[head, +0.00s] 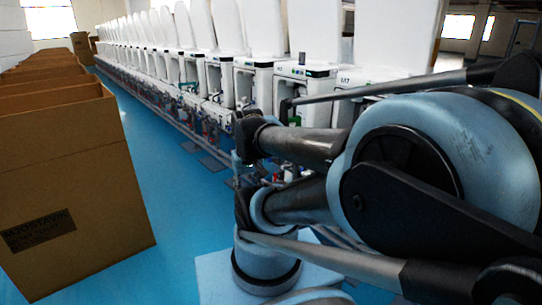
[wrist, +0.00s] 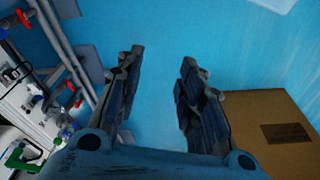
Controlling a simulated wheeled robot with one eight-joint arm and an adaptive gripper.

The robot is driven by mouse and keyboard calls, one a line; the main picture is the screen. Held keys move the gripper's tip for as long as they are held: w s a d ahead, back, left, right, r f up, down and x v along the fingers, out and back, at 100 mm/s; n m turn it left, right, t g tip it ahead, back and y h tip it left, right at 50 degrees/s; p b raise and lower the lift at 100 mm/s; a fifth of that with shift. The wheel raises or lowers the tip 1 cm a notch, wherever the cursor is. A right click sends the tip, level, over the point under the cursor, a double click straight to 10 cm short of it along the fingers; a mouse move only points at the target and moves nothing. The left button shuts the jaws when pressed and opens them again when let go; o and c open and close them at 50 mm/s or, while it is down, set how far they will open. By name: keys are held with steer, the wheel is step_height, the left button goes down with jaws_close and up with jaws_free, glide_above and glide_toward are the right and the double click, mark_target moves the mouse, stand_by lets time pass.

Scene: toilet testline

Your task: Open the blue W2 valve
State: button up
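My gripper (wrist: 160,82) is open and empty in the wrist view, its two dark fingers apart over bare blue floor. The piping of the test line is to its left, apart from the fingers. Red valve handles (wrist: 70,85) and a green handle (wrist: 20,157) show on that piping. A small bluish part (wrist: 66,131) sits near the lower left, but I cannot tell whether it is the blue W2 valve. No W2 label is readable. In the head view my arm covers much of the right side, and I cannot make out the gripper's fingers there.
A long row of white toilets (head: 262,66) on test stands runs into the distance, with pipes along its foot. Cardboard boxes (head: 80,185) line the left; one box (wrist: 270,130) also shows at the wrist view's right. Blue floor (head: 165,195) lies free between them.

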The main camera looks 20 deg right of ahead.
steer(key=w+d+r+h, duration=0.2)
steer(key=w+d+r, duration=0.2)
steer(key=w, duration=0.5)
steer(key=w+d+r+h, duration=0.2)
steer(key=w+d+r, duration=0.2)
steer(key=w, duration=0.5)
steer(key=w+d+f+n+t+h, duration=0.1)
steer(key=w+d+h, duration=0.15)
steer(key=w, duration=0.85)
steer(key=w+d+f+n+h, duration=0.15)
steer(key=w+d, duration=0.25)
steer(key=w, duration=0.7)
steer(key=w+d+f+t+h, duration=0.1)
steer(key=w+f+h, duration=0.1)
steer(key=w+f, duration=0.45)
steer(key=w+d+f+h, duration=0.1)
steer(key=w+f+h, duration=0.25)
steer(key=w, duration=0.65)
steer(key=w+f+n+t+h, duration=0.1)
steer(key=w+f+h, duration=0.1)
steer(key=f, duration=0.8)
steer(key=w+f+t+h, duration=0.1)
steer(key=w+f+h, duration=0.15)
steer(key=f, duration=0.65)
steer(key=shift+y, duration=0.5)
steer(key=x, duration=1.6)
steer(key=shift+w+d, duration=0.25)
steer(key=shift+c, duration=0.2)
